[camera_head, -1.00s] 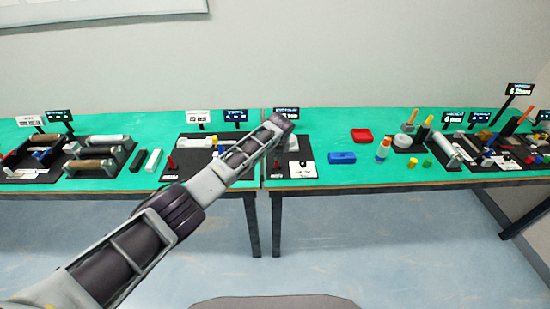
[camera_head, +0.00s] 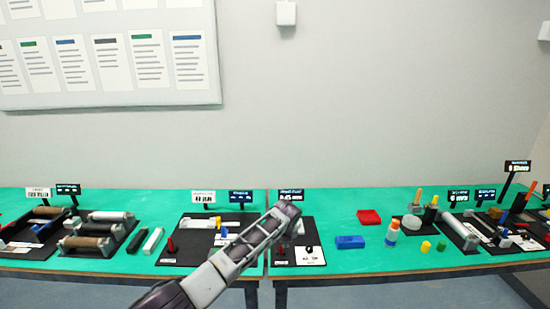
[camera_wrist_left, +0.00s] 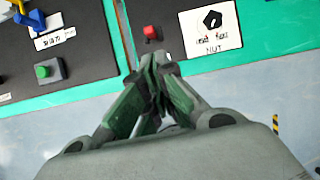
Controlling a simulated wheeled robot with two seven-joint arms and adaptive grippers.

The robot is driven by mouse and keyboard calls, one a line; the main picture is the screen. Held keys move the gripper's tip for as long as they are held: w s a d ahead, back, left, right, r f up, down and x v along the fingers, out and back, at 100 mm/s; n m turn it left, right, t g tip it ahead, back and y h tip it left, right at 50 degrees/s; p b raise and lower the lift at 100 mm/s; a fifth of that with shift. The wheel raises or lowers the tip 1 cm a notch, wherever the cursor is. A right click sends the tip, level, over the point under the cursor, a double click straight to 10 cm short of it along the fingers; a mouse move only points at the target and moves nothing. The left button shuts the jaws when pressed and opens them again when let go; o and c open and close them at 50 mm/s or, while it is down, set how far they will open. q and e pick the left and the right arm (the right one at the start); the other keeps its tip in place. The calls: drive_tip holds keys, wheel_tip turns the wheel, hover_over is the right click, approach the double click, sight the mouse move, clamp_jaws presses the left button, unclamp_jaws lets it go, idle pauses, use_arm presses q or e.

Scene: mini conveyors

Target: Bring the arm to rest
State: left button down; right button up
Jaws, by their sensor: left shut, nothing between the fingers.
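My left arm comes in from the lower middle of the head view and reaches up to the right, ending over the front of the green tables near their seam. Its gripper (camera_wrist_left: 152,75) shows in the left wrist view, its fingers together and empty. It hangs near the table's front edge, between a black mat (camera_wrist_left: 90,60) and the white card marked NUT (camera_wrist_left: 208,32). In the head view the gripper itself is hard to make out behind the end of the arm (camera_head: 285,212). My right gripper is not in view.
A red button (camera_wrist_left: 150,32) and a green button (camera_wrist_left: 46,70) are near the gripper. To the right stand a blue box (camera_head: 350,242), a red tray (camera_head: 369,217) and several small cylinders. Rollers on dark stands (camera_head: 93,242) are at the left.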

use_arm(q)
drive_tip(key=s+a+f+n+g+h, duration=0.1)
drive_tip(key=s+f+n, duration=0.3)
drive_tip(key=s+n, duration=0.45)
drive_tip(key=s+a+f+n+g+h, duration=0.15)
drive_tip(key=s+f+n, duration=0.4)
drive_tip(key=s, duration=0.55)
drive_tip(key=s+a+r+n+t+y, duration=0.1)
drive_tip(key=s+a+r+n, duration=0.1)
drive_tip(key=s+a+n, duration=0.9)
drive_tip(key=s+a+r+n+y, duration=0.25)
drive_tip(key=s+a+n, duration=0.55)
drive_tip(key=s+a, duration=0.5)
wheel_tip(320, 180, down, 34)
drive_tip(key=s+g+h+b, duration=0.1)
drive_tip(key=s+b, duration=0.1)
drive_tip(key=s+a+f+b, duration=0.1)
drive_tip(key=s+a+f, duration=0.1)
drive_tip(key=s+f, duration=0.9)
drive_tip(key=s+a+f+g+b, duration=0.1)
drive_tip(key=s+a+f, duration=0.1)
drive_tip(key=s+f, duration=0.9)
drive_tip(key=shift+s+a+f, duration=0.15)
drive_tip(key=shift+s+f, duration=0.1)
drive_tip(key=shift+f, duration=0.05)
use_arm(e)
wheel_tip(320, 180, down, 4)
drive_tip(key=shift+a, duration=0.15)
